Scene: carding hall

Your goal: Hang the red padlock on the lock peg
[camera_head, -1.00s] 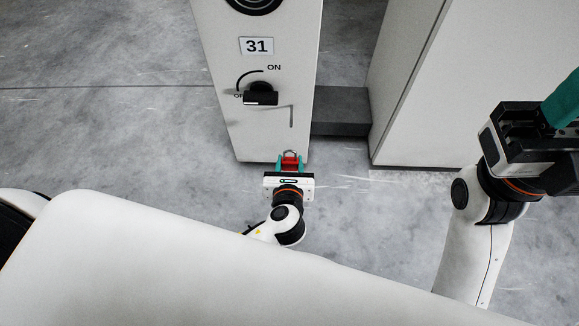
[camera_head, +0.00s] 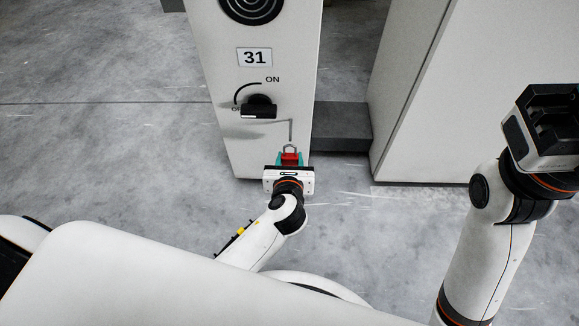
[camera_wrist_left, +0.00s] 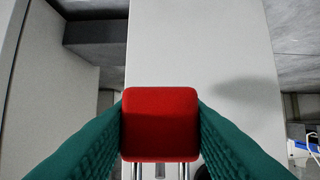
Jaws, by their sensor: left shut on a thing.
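The red padlock (camera_head: 290,158) is held between the teal fingers of my left gripper (camera_head: 290,161), its metal shackle upward in the head view. The left wrist view shows the red body (camera_wrist_left: 160,124) clamped between both fingers, with the shackle's two legs at the bottom edge. A thin grey bent shape, seemingly the lock peg (camera_head: 290,130), shows on the front of the white cabinet (camera_head: 225,145), just above the shackle in the picture. I cannot tell the depth gap between them. My right gripper (camera_head: 550,125) is at the upper right; its fingers are not visible.
The cabinet carries a black rotary switch (camera_head: 259,107), a "31" plate (camera_head: 255,57) and a round black grille (camera_head: 252,8). A dark grey block (camera_head: 341,127) lies between it and a second white cabinet (camera_head: 425,110). The concrete floor (camera_head: 110,140) at left is clear.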

